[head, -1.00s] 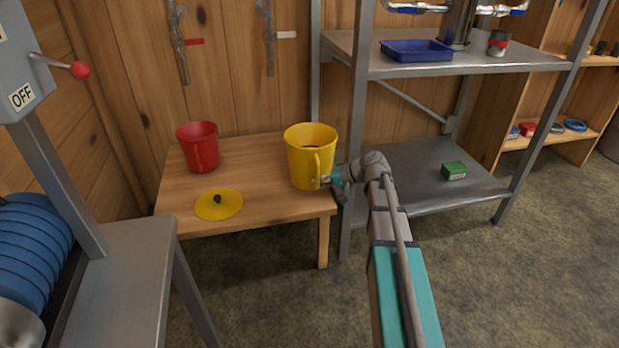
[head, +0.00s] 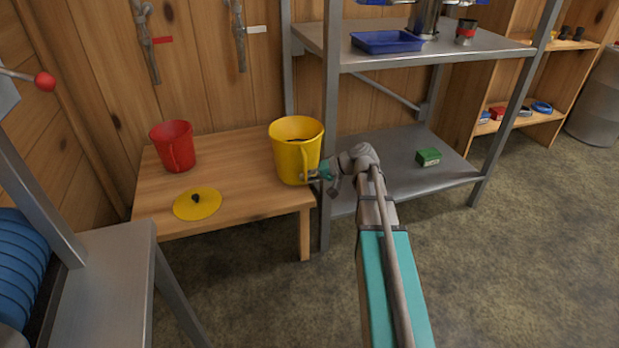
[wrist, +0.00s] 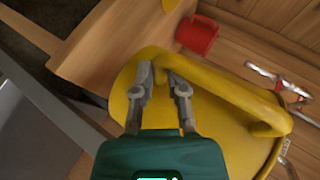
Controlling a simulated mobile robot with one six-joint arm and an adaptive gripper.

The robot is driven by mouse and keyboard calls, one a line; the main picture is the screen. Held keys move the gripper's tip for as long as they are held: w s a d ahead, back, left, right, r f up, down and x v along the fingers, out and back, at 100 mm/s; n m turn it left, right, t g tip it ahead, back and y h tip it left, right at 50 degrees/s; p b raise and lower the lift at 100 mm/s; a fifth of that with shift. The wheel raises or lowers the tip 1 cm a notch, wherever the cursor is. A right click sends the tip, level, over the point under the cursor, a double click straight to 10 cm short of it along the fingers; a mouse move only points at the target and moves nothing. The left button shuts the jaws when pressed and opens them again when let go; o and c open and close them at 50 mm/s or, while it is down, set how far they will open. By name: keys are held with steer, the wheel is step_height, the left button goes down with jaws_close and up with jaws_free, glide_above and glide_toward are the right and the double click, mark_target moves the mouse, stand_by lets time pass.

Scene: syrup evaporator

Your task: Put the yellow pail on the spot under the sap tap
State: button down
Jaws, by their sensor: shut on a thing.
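The yellow pail (head: 290,158) is upright at the right end of the wooden table (head: 240,188); whether its base touches the top I cannot tell. My gripper (head: 318,174) is at the handle on its right side. In the wrist view, my gripper (wrist: 164,76) has its fingers closed on the handle of the yellow pail (wrist: 232,135). Two pipe-like fittings hang on the plank wall, one by a red tag (head: 168,40) and one by a white tag (head: 257,29). Which one is the sap tap, and the spot under it, I cannot make out.
A red pail (head: 172,150) and a flat yellow lid (head: 197,204) are on the table. A metal shelf (head: 390,180) stands close on the right, holding a green box (head: 428,157) and a blue tray (head: 388,42). A grey stand (head: 105,285) is at front left.

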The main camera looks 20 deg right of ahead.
mark_target(298, 156)
steer(key=shift+r, duration=0.2)
step_height(298, 156, up, 5)
steer(key=p, duration=0.5)
steer(key=shift+r+p, duration=0.2)
steer(key=shift+p, duration=0.2)
steer(key=shift+s, duration=0.15)
